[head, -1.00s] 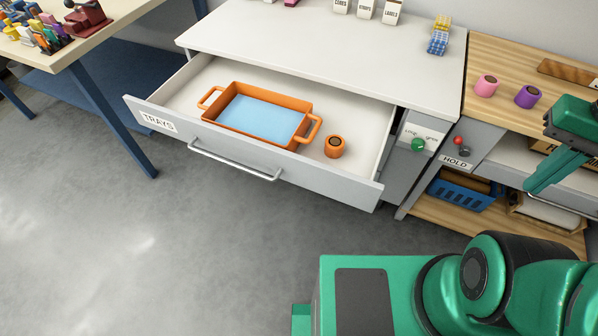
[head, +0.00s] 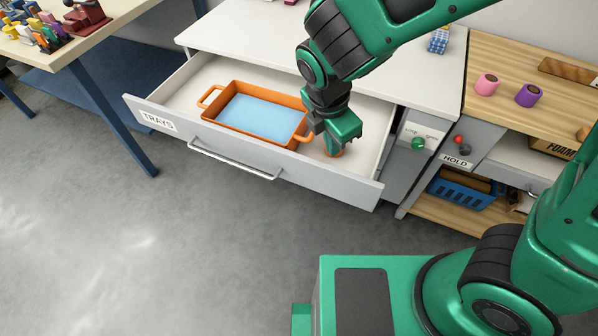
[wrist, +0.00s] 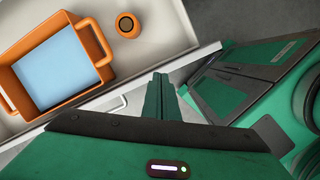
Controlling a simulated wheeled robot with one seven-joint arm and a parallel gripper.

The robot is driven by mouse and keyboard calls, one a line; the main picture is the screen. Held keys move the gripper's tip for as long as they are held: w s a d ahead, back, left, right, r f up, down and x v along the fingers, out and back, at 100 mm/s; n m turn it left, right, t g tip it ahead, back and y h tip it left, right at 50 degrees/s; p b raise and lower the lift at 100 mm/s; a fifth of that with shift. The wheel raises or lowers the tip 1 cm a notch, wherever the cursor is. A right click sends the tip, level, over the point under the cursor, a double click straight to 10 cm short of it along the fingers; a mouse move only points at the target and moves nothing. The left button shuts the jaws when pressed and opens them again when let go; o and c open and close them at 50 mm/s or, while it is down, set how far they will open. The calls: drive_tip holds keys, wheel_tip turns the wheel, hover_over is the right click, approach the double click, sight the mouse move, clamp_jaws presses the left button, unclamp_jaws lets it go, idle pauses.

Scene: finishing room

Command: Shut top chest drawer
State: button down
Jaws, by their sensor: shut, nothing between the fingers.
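The top chest drawer (head: 330,182), a white-grey front labelled TRAYS with a metal bar handle (head: 232,162), stands pulled out from under the white chest top (head: 250,40). In the wrist view its front edge (wrist: 208,52) runs beside my fingers. My gripper (head: 337,148) is shut and empty over the drawer's right part; the fingers also show in the wrist view (wrist: 160,92). I cannot tell whether they touch the drawer. Inside lie an orange two-handled tray (head: 222,127) with a light blue bottom and a small orange round piece (wrist: 127,24), mostly hidden behind my gripper in the head view.
A green knob (head: 418,143) is on the panel right of the drawer. A wooden bench (head: 500,62) with pink (head: 488,84) and purple (head: 528,95) pieces stands at the right, a blue basket (head: 465,190) below. A table with blue legs (head: 112,115) is at the left. The floor ahead is clear.

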sight(299, 174)
drive_tip(key=s+a+f+n, duration=0.4)
drive_tip(key=s+a+n, duration=0.15)
drive_tip(key=a, duration=0.45)
drive_tip(key=shift+n+t+y, duration=0.3)
drive_tip(key=shift+n, duration=0.35)
drive_tip(key=shift+w+d+f, duration=0.4)
drive_tip(key=shift+w+f, duration=0.65)
drive_tip(key=shift+f, duration=0.55)
drive_tip(key=shift+w+d+f, duration=0.45)
drive_tip(key=shift+w+f, duration=0.65)
drive_tip(key=shift+f, duration=0.55)
drive_tip(key=shift+w+d+f, duration=0.4)
drive_tip(key=shift+w+f, duration=0.65)
drive_tip(key=shift+f, duration=0.55)
